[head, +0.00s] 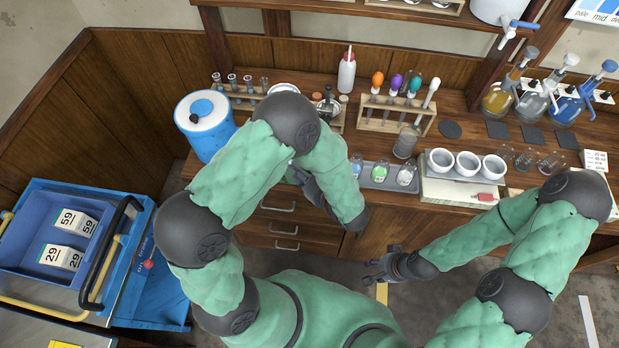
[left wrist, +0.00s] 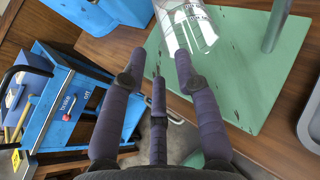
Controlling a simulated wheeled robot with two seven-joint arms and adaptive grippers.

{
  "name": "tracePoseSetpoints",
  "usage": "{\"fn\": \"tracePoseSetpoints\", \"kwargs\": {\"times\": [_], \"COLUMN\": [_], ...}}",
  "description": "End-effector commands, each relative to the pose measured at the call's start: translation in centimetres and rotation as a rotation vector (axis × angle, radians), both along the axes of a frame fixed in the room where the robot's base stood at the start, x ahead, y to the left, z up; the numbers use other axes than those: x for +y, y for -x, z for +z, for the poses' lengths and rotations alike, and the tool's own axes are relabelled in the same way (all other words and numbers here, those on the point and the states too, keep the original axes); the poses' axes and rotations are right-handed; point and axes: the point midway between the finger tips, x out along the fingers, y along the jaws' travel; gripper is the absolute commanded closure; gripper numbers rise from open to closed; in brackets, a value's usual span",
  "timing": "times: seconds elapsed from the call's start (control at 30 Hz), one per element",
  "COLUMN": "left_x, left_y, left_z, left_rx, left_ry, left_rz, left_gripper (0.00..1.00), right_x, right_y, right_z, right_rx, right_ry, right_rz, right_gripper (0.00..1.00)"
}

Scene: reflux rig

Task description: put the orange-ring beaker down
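In the head view my left gripper (head: 308,184) is mostly hidden by my forearm.
A grey tray (head: 375,183) with small jars and a stand with white cups (head: 467,164) sit right of the left arm. A tube rack (head: 395,118) and a white squeeze bottle (head: 346,72) stand behind. A blue-white drum (head: 205,124) and a blue cart (head: 150,262) are at left.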

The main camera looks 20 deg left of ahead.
Motion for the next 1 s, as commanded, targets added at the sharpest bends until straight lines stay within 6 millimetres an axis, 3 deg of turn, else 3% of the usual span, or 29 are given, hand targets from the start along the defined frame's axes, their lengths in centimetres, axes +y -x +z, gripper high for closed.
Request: {"fn": "tracePoseSetpoints", "kwargs": {"times": [0.2,0.4,0.57,0.67,0.77,0.9,1.0], "left_x": [-2.8,-4.0,-3.2,-2.1,-2.1,-5.0,-8.2], "left_y": [1.5,2.3,4.0,7.4,12.4,18.6,21.2], "left_z": [1.4,1.9,0.0,-3.4,-7.3,-11.1,-12.7], "left_rx": [-0.001,0.000,0.064,0.168,0.280,0.357,0.345], "left_ry": [-0.001,0.000,0.058,0.181,0.361,0.632,0.819], "left_rz": [-0.003,-0.001,0.072,0.223,0.450,0.819,1.093], "left_gripper": [0.69,0.69,0.69,0.69,0.69,0.69,0.69], "right_x": [0.0,0.0,0.0,0.0,0.0,0.0,0.0], "right_y": [0.0,0.0,0.0,0.0,0.0,0.0,0.0], "right_z": [0.6,0.7,0.7,0.7,0.7,0.7,0.7], "right_rx": [0.000,0.000,0.000,0.000,0.000,0.000,0.000], "right_ry": [0.000,0.000,0.000,0.000,0.000,0.000,0.000], "right_rz": [0.000,0.000,0.000,0.000,0.000,0.000,0.000], "right_gripper": [0.60,0.60,0.60,0.60,0.60,0.60,0.60]}}
